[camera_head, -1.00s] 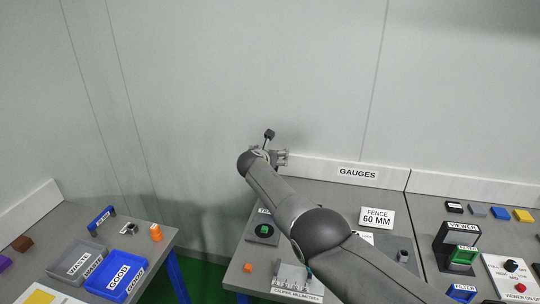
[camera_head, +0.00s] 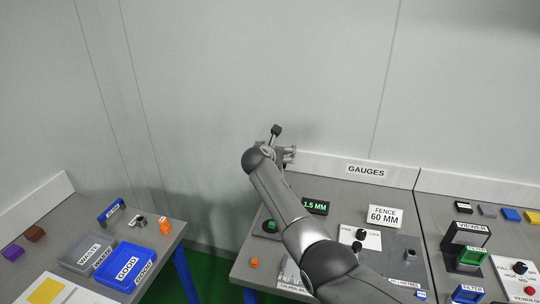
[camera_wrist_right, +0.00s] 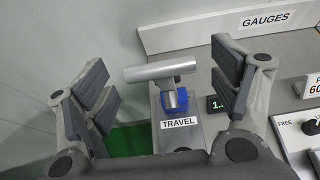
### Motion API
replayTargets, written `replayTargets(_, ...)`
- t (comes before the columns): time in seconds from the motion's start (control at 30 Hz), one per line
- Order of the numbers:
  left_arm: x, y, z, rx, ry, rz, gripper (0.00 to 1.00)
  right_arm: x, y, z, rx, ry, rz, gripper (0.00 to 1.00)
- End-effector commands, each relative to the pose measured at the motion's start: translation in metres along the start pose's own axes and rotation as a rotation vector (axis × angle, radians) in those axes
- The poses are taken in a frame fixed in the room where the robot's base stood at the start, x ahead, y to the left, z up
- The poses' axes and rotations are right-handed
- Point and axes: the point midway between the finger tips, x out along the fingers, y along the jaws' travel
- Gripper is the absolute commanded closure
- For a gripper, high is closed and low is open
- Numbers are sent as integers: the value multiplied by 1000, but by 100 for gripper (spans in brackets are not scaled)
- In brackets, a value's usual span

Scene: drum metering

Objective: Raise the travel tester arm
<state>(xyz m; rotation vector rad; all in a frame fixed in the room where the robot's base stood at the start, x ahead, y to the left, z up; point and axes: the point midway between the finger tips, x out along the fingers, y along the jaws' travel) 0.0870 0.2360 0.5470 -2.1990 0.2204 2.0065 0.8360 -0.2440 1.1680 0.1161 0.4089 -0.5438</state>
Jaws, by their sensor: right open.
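In the right wrist view, the travel tester shows as a silver round bar (camera_wrist_right: 160,71) lying crosswise on a short post. A blue block (camera_wrist_right: 176,102) surrounds the post's lower part, behind a TRAVEL label (camera_wrist_right: 179,122). My right gripper (camera_wrist_right: 165,82) is open, with one finger on each side of the bar. No contact shows; the depth between fingers and bar is hard to tell. In the head view my right gripper (camera_head: 284,154) is near the back wall, and my arm hides the tester. A green-lit readout (camera_head: 315,206) ends in ".5 MM". My left gripper is not in view.
The gauge table has a GAUGES backboard (camera_head: 366,170), a FENCE 60 MM sign (camera_head: 384,216) and an orange block (camera_head: 255,263). A viewer (camera_head: 466,240) stands at right. The left table holds grey (camera_head: 88,250) and blue (camera_head: 124,265) trays.

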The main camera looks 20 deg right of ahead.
Motion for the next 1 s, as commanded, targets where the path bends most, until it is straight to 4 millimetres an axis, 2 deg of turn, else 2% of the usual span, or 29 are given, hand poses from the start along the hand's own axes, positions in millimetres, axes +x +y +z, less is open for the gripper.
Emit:
replayTargets(0.7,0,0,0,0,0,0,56,-76,1,0,-1,-1,1,18)
replayTargets(1.0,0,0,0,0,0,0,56,-87,0,-1,-1,1,0,18)
